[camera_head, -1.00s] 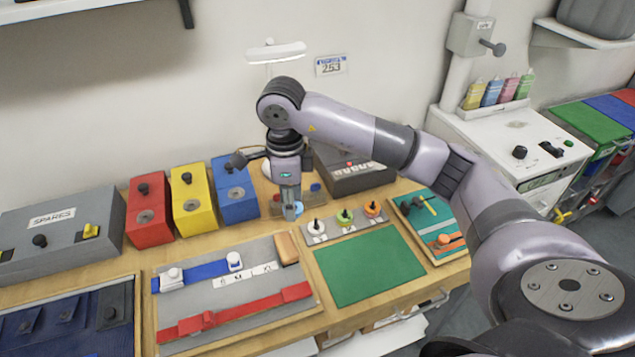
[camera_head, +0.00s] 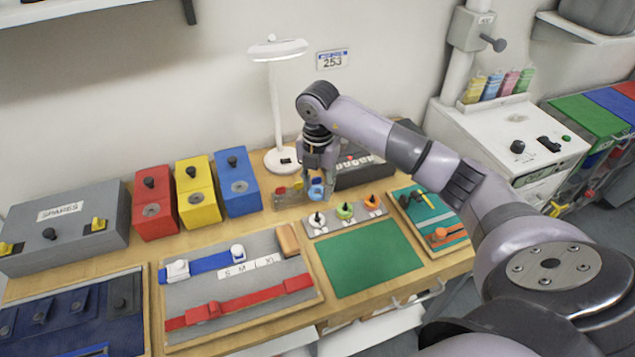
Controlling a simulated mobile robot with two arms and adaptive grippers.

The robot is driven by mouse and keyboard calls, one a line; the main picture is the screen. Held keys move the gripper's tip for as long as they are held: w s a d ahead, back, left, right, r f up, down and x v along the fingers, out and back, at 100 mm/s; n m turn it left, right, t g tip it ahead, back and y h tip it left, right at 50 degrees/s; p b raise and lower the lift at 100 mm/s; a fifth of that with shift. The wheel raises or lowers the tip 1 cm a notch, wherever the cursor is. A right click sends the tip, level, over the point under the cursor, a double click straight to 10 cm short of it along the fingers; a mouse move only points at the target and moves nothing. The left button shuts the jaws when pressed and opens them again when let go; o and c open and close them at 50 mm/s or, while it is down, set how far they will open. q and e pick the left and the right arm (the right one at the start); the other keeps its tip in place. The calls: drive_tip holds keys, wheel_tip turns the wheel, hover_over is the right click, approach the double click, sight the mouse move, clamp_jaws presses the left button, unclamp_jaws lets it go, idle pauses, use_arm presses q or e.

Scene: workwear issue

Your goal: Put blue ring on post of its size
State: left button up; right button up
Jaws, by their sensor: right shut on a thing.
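The blue ring (camera_head: 316,191) is between the fingertips of my right gripper (camera_head: 317,184), which is shut on it. The ring is behind the grey post board (camera_head: 332,229), near its left and middle posts. The board carries a white ring (camera_head: 317,221), a green ring (camera_head: 344,211) and an orange ring (camera_head: 371,203), each around a dark-topped post. How high the blue ring hangs is hard to tell. My left gripper is not in view.
A white lamp (camera_head: 276,110) and a dark grey box (camera_head: 362,176) are behind. The green mat (camera_head: 368,262) in front is bare.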

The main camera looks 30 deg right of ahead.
drive_tip(key=shift+f+b, duration=0.45)
drive_tip(key=shift+f, duration=0.3)
wheel_tip(320, 180, down, 2)
drive_tip(key=shift+f+b, duration=0.2)
drive_tip(key=shift+b, duration=0.7)
drive_tip(key=shift+f+b, duration=0.6)
drive_tip(key=shift+f, duration=0.4)
drive_tip(key=shift+f+b, duration=0.5)
drive_tip(key=shift+f, duration=0.35)
idle(0.5)
drive_tip(key=o, duration=0.8)
drive_tip(key=shift+c, duration=0.2)
drive_tip(key=shift+o, duration=0.5)
drive_tip(key=o, duration=0.3)
